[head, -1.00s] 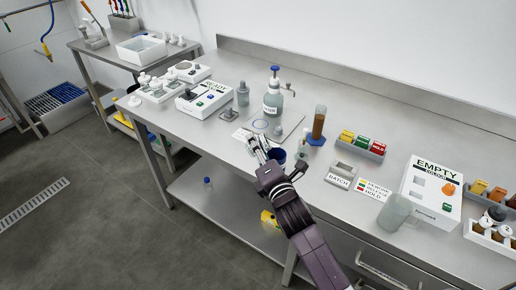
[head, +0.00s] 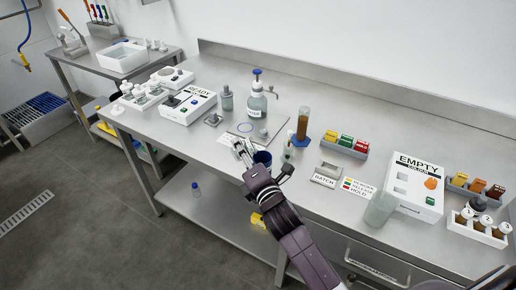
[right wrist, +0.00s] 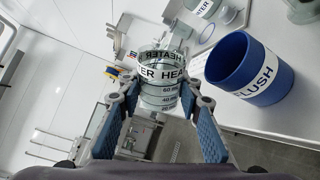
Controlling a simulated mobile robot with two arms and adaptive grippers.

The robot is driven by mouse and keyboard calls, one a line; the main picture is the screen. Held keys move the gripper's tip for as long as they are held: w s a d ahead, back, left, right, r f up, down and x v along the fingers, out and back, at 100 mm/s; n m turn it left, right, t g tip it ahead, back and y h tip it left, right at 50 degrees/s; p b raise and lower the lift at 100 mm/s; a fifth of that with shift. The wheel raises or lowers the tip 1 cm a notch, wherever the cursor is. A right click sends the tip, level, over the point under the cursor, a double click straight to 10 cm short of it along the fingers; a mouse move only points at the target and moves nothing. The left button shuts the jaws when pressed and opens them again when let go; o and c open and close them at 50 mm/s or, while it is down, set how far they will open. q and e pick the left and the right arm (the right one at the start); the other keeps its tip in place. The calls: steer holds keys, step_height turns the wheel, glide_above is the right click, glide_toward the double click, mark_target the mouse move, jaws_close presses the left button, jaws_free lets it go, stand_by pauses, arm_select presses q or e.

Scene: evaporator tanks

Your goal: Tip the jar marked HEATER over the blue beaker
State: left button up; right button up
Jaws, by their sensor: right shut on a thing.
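In the right wrist view, a clear glass jar marked HEATER (right wrist: 160,72) with graduation lines sits between the two fingers of my right gripper (right wrist: 163,112). The gripper is shut on it. The blue beaker (right wrist: 240,73), with a white FLUSH label, is just right of the jar, apart from it in the picture. Its axis slants differently from the jar's. In the head view, my right gripper (head: 242,151) is at the bench's front edge, just left of the blue beaker (head: 262,158). The jar is too small to make out there. My left gripper is not in view.
Behind the gripper stand a pump bottle (head: 257,97) and a brown-filled cylinder (head: 303,122). A BATCH block (head: 328,173), a translucent jug (head: 380,207) and the white EMPTY box (head: 414,186) are to the right. The READY box (head: 188,104) is to the left.

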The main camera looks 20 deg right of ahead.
steer(key=shift+r+m+p, duration=0.5)
steer(key=shift+m+p, duration=0.2)
steer(key=shift+m, duration=0.3)
stand_by(2.2)
steer(key=shift+d+r+m+t+p, duration=0.15)
steer(key=shift+r+m+p, duration=0.2)
steer(key=shift+m, duration=0.35)
steer(key=shift+d+r+m+t+p, duration=0.2)
steer(key=shift+m+p, duration=0.1)
steer(key=shift+m, duration=0.4)
stand_by(3.3)
